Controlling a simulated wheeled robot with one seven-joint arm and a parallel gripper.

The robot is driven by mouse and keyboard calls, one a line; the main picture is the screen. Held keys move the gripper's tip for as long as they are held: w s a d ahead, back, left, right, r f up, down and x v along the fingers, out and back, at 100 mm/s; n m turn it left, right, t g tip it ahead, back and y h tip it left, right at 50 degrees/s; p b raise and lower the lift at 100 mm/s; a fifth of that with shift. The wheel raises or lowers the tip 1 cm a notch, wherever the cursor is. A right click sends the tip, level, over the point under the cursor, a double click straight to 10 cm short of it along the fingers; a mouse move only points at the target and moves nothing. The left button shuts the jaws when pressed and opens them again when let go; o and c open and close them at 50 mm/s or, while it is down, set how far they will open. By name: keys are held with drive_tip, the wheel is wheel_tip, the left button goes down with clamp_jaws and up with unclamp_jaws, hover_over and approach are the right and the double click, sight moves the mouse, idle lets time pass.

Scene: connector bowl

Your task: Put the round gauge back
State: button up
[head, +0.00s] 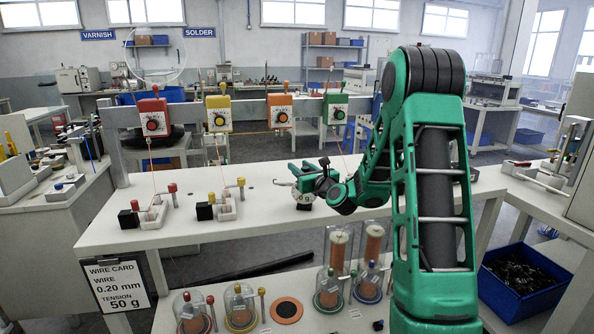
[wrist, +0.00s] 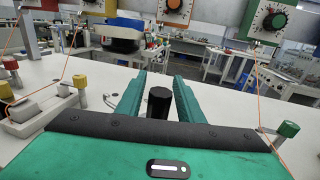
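My gripper (head: 318,178) is low over the middle of the white bench. In the wrist view its two green fingers (wrist: 160,85) are apart, with an upright black cylinder (wrist: 159,102) between them. I cannot tell whether they press on it. A small pale piece marked "50 g" (head: 306,197) shows just under the gripper in the head view, with a dark piece below it; I take this for the round gauge, mostly hidden by my gripper. A silver hook (wrist: 112,100) sticks out left of the fingers.
Winding fixtures with red (head: 172,188) and yellow (head: 241,182) knobs stand left on the bench. A green-knobbed post (wrist: 288,130) with a taut wire is close right of my gripper. Coloured dial boxes (head: 279,110) hang behind. Glass domes (head: 240,300) and an orange-black disc (head: 286,310) are below.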

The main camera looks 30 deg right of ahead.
drive_tip(key=shift+r, duration=0.1)
drive_tip(key=s, duration=1.2)
drive_tip(key=s+a+f+n+g+y, duration=0.1)
drive_tip(key=a+f+n+g+y, duration=0.2)
drive_tip(key=a+n, duration=0.6)
drive_tip(key=s+a+f+n+g+y, duration=0.2)
drive_tip(key=s+a+f+n+g, duration=0.25)
drive_tip(key=s+n, duration=0.5)
drive_tip(key=s+d+n+g+h, duration=0.1)
drive_tip(key=s+n+g, duration=0.4)
drive_tip(key=s, duration=0.9)
drive_tip(key=s+d+n+g+h, duration=0.2)
drive_tip(key=s+n+g, duration=0.3)
drive_tip(key=s, duration=0.9)
drive_tip(key=shift+d+r+n, duration=0.45)
drive_tip(key=shift+d+n, duration=0.35)
drive_tip(key=shift+n, duration=0.25)
drive_tip(key=shift+g, duration=0.35)
